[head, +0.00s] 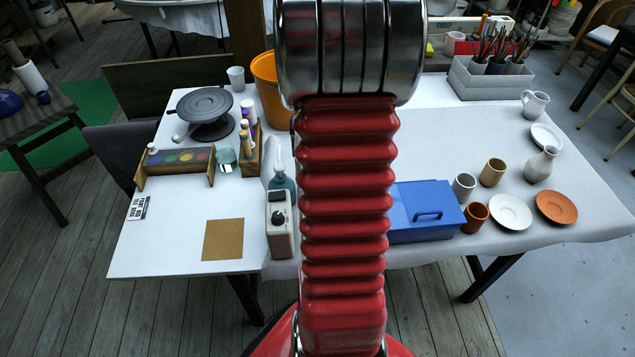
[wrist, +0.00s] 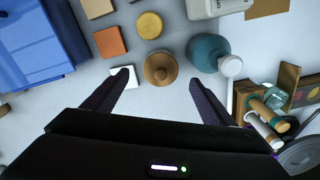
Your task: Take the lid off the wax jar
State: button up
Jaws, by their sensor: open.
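In the wrist view a round brown lid with a knob (wrist: 160,68), seen from above, appears to be the lid of the wax jar. It seems to sit in place on the jar, whose body is hidden beneath it. My gripper (wrist: 161,82) is open and empty, with one dark finger to the left and one to the right of the lid. The fingers look apart from it; their height above it is hard to tell. In the head view my red arm hides both the jar and my gripper.
A teal bottle (wrist: 208,50) stands close right of the lid. A yellow disc (wrist: 149,25), an orange tile (wrist: 110,42) and a white tile (wrist: 122,77) lie nearby. A blue box (head: 425,212) and a grey device (head: 280,228) flank my arm. The front left table is mostly clear.

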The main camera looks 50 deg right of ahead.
notch_tip(320, 180, down, 5)
jog(key=shift+w+d, duration=0.1)
dwell(0.3)
dwell(0.4)
jog(key=c, duration=1.1)
jog(key=shift+r, duration=0.1)
notch_tip(320, 180, up, 10)
jog(key=shift+f, duration=0.1)
dwell(0.4)
